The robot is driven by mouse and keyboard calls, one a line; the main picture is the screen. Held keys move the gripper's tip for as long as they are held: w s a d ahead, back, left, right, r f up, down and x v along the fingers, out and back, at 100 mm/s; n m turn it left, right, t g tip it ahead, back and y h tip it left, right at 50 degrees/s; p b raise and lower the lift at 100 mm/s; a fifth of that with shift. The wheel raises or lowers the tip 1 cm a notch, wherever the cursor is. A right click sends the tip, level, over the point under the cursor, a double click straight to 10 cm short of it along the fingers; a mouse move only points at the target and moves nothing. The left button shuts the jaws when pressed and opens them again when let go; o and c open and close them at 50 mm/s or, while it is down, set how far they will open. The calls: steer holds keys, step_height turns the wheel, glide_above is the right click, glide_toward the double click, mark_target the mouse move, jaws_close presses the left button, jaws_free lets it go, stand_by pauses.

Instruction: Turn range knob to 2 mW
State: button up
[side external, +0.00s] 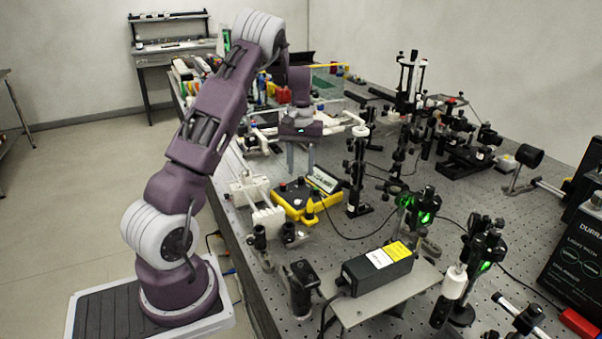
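A yellow power meter (290,213) with a dark top face lies on the bench, near the centre of the side external view. Its lit display (323,180) is at the upper right of the case. Small knobs or buttons show on its face, one of them red (282,187). The range knob and its markings are too small to tell. My gripper (300,172) hangs above the meter's far side, pointing down. Its two fingers are apart, with nothing seen between them. I cannot tell whether the fingertips touch the meter.
A white ribbed mount (268,221) stands left of the meter, and a post on a black base (357,190) stands right. A cable runs from the meter across the bench. Black optics and a laser box (377,270) are nearer the camera.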

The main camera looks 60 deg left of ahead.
mark_target(301, 177)
step_height(301, 177, up, 5)
steer(key=shift+f, duration=0.15)
steer(key=shift+d, duration=0.15)
steer(key=s+d+r+m+t, duration=0.25)
steer(key=d+r, duration=0.45)
steer(key=d, duration=0.4)
steer(key=s+d+r+m+t, duration=0.1)
steer(key=s+d+r+m, duration=0.2)
steer(key=d+r, duration=0.5)
steer(key=s+d+f+m+t, duration=0.1)
steer(key=s+d+m, duration=0.1)
steer(key=s+d, duration=0.5)
steer(key=s+d+f+m+t, duration=0.1)
steer(key=s+d+f+m, duration=0.1)
steer(key=s+d, duration=0.4)
steer(key=s+m, duration=0.1)
steer(key=s, duration=0.2)
steer(key=shift+d+f, duration=0.25)
steer(key=shift+d, duration=0.15)
steer(key=shift+m, duration=0.25)
